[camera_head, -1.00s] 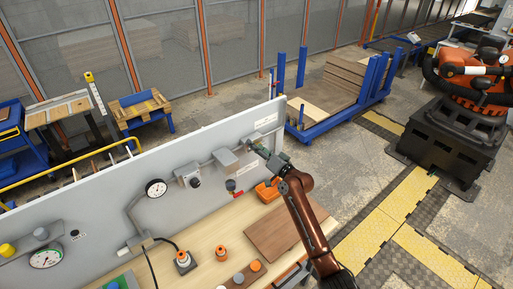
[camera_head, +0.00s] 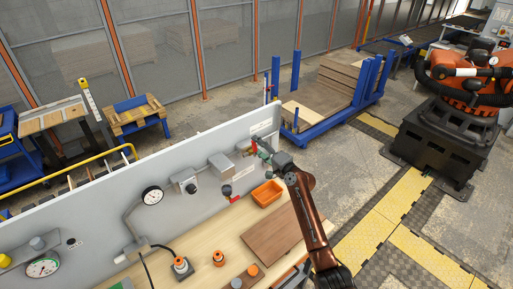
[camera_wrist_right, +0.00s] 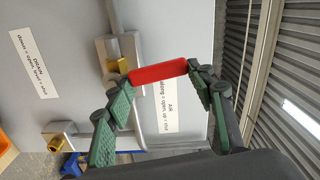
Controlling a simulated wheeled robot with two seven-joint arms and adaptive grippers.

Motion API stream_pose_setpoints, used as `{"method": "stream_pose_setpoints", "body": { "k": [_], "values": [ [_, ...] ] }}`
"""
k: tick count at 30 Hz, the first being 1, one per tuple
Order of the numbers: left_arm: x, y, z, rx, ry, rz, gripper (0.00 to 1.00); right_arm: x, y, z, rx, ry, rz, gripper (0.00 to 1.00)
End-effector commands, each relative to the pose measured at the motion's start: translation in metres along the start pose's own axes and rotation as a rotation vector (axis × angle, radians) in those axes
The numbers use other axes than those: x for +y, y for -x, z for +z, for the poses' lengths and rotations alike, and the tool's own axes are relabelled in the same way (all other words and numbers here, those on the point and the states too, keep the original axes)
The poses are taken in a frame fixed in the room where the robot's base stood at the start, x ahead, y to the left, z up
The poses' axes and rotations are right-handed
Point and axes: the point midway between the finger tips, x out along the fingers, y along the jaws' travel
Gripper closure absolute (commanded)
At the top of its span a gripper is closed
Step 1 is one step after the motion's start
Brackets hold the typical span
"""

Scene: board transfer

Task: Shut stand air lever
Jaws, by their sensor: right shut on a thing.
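The stand's air lever has a red handle (camera_wrist_right: 158,73), seen in the right wrist view beside a grey fitting with a brass part (camera_wrist_right: 122,65). Its label (camera_wrist_right: 171,105) is partly hidden behind the handle. My right gripper (camera_wrist_right: 166,80) has its green-padded fingers at the two ends of the red handle and is shut on it. In the head view my right gripper (camera_head: 264,153) is at the right end of the grey panel (camera_head: 90,220), with a bit of red (camera_head: 253,147) showing beside it. The lever's exact angle is hard to tell there. My left gripper is not in view.
A second red lever (camera_head: 234,199) sits lower on the panel, left of an orange bin (camera_head: 267,193). A brown board (camera_head: 270,235) lies on the wooden bench below my right arm. A pressure gauge (camera_head: 152,195) and grey boxes are on the panel.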

Motion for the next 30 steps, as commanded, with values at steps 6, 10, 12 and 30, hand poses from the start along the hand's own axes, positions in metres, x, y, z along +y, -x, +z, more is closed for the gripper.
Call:
{"method": "stream_pose_setpoints", "body": {
  "k": [6, 10, 12, 30],
  "values": [
    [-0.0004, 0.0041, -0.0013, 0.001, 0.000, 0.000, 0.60, 0.0001, -0.0003, -0.0068, 0.000, -0.114, -0.001, 0.94],
    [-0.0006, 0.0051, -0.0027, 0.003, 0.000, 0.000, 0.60, 0.0012, -0.0002, -0.0091, 0.001, -0.155, -0.001, 0.94],
    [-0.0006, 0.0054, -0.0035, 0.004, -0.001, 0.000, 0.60, 0.0017, -0.0002, -0.0097, 0.000, -0.170, -0.001, 0.94],
    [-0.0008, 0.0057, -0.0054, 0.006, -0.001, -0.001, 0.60, 0.0022, -0.0001, -0.0105, 0.000, -0.191, -0.002, 0.45]
  ]
}}
